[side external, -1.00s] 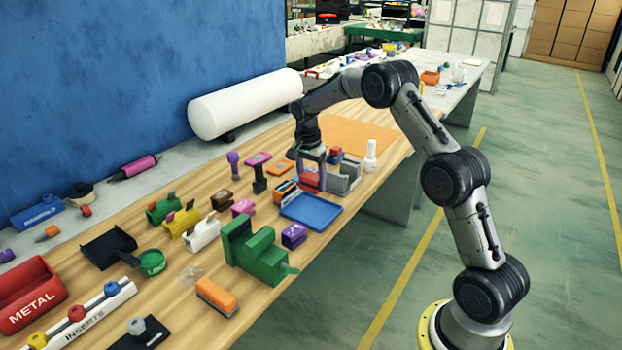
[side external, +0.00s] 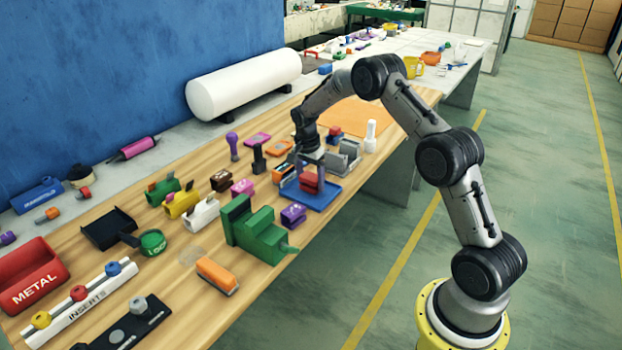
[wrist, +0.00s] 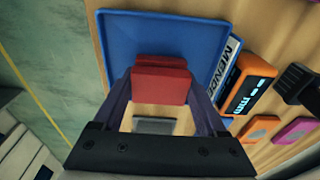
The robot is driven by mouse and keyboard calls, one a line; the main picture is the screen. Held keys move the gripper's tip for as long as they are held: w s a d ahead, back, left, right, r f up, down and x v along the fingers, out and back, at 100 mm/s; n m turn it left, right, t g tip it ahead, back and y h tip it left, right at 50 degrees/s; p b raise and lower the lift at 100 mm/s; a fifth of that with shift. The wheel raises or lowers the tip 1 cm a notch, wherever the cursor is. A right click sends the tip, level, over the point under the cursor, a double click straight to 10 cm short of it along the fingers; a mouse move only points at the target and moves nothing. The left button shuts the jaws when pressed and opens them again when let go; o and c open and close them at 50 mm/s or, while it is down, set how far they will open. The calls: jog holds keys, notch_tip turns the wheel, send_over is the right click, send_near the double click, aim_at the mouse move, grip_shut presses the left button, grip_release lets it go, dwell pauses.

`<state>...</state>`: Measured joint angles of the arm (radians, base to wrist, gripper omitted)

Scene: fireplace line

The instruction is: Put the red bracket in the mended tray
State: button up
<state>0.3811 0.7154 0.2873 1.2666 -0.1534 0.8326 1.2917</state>
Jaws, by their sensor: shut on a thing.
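The red bracket (side external: 309,184) is between the fingers of my gripper (side external: 310,172), which is shut on it. In the wrist view the bracket (wrist: 160,82) shows as red blocks between the fingertips. The mended tray is the flat blue tray (side external: 320,203) near the table's front edge. In the wrist view, part of its label shows on the right side of the blue tray (wrist: 118,42). The bracket is over the tray floor. I cannot tell whether it touches the floor.
A grey holder (side external: 346,158) stands just behind the tray, with a white bottle (side external: 370,136) beside it. An orange and black device (wrist: 250,88) is close to the tray's label side. A purple block (side external: 293,215) and a green stepped block (side external: 254,232) stand in front.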

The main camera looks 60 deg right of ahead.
aim_at(310, 177)
jog(key=shift+f, duration=0.55)
jog(key=o, duration=1.1)
jog(key=shift+o, duration=1.3)
jog(key=shift+a+r, duration=0.2)
jog(key=shift+r, duration=1.35)
jog(key=shift+a+r, duration=0.2)
jog(key=shift+r, duration=1.3)
